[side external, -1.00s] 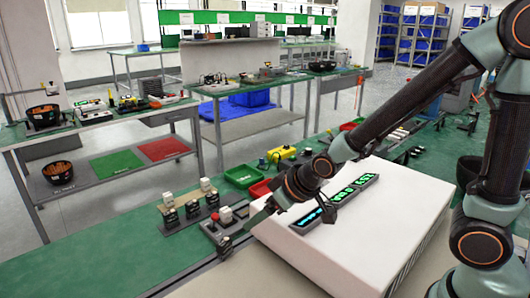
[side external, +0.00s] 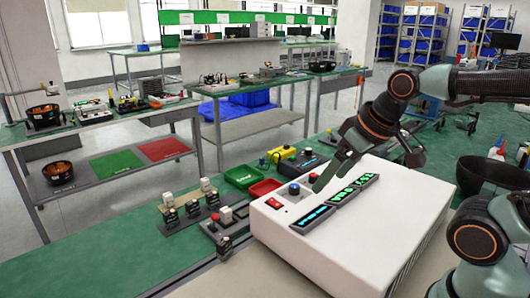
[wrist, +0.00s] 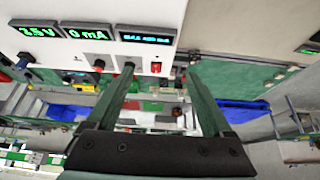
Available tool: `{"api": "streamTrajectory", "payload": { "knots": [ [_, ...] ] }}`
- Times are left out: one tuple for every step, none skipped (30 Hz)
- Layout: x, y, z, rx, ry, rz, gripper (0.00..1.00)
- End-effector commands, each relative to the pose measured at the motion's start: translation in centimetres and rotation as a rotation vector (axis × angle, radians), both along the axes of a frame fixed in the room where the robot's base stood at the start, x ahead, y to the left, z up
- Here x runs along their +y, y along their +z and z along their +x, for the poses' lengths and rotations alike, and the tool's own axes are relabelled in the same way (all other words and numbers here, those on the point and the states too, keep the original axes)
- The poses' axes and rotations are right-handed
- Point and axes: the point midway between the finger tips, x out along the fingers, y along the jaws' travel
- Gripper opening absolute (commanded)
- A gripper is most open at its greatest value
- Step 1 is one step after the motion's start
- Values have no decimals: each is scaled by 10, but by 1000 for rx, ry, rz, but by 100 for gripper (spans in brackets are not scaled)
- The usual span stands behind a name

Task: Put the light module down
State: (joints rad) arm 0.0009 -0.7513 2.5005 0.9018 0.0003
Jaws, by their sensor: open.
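My gripper (side external: 328,178) is above the back edge of the white box with its jaws apart. In the wrist view my gripper (wrist: 163,85) shows two separated green fingers with nothing held between them. Several small modules with white blocks on top stand on the green bench at left, including one white-topped module (side external: 205,185) and another (side external: 168,199). A further white block (side external: 226,215) stands at the grey fixture (side external: 213,229) beside the box. I cannot tell which of these is the light module. None touches my gripper.
The white box (side external: 370,230) has lit displays (side external: 343,194), a red switch (side external: 273,203) and a blue knob (side external: 294,188). Green (side external: 243,177) and red (side external: 265,187) trays and a yellow device (side external: 283,153) lie behind it. The front-left bench is clear.

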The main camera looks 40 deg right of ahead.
Motion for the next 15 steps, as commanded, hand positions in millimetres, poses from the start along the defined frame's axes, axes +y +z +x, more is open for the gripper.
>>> {"api": "streamTrajectory", "payload": {
  "knots": [
    [0, 0, 0, 0, 0, 0, 85],
    [0, 0, 0, 0, 1, 0, 85],
    [0, 0, 0, 0, 1, 0, 85],
    [1, 0, 1, 2, 2, 0, 85],
    [1, 1, 2, 4, 4, 0, 85],
    [2, 2, 5, 10, 7, 0, 85],
    [3, 3, 7, 18, 11, 0, 85],
    [4, 4, 10, 26, 16, 0, 85],
    [7, 6, 16, 40, 22, -1, 85],
    [9, 7, 21, 53, 28, 0, 85],
    [11, 8, 26, 66, 35, 0, 85],
    [15, 9, 34, 84, 46, -2, 85],
    [17, 10, 41, 99, 53, -2, 85],
    [20, 10, 48, 114, 61, -3, 85],
    [24, 10, 56, 133, 70, -4, 85]
  ]
}}
